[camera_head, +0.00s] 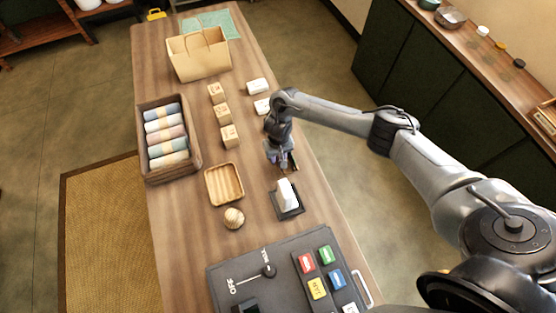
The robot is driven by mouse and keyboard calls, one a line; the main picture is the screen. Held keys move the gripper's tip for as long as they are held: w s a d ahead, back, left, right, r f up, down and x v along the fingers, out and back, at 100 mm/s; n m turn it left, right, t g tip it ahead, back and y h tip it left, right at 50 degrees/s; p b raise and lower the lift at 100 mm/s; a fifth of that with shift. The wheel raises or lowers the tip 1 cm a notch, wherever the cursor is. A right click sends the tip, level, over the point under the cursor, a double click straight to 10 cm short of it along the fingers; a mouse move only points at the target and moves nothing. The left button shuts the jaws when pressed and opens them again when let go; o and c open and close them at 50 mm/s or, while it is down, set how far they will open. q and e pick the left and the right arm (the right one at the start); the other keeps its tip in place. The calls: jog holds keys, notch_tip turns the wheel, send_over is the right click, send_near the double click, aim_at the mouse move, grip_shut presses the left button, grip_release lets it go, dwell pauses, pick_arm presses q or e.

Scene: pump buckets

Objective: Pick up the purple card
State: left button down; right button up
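My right gripper (284,164) points down over the right edge of the table, just behind a white block on a dark base. A small bluish-purple patch shows around its fingertips. I cannot tell whether this is the purple card or part of the gripper. No purple card can be made out clearly elsewhere. The fingers are too small to tell open from shut. My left gripper is out of view.
The white block (286,193) and wooden tray (242,184) are close by. Wooden cubes (222,112), a towel crate (150,180) and a paper bag (200,60) stand farther back. A dark panel (232,272) with coloured buttons fills the near end of the wooden table (172,240).

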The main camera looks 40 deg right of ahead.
jog(key=shift+f, duration=0.35)
grip_shut()
jog(key=shift+r, duration=0.2)
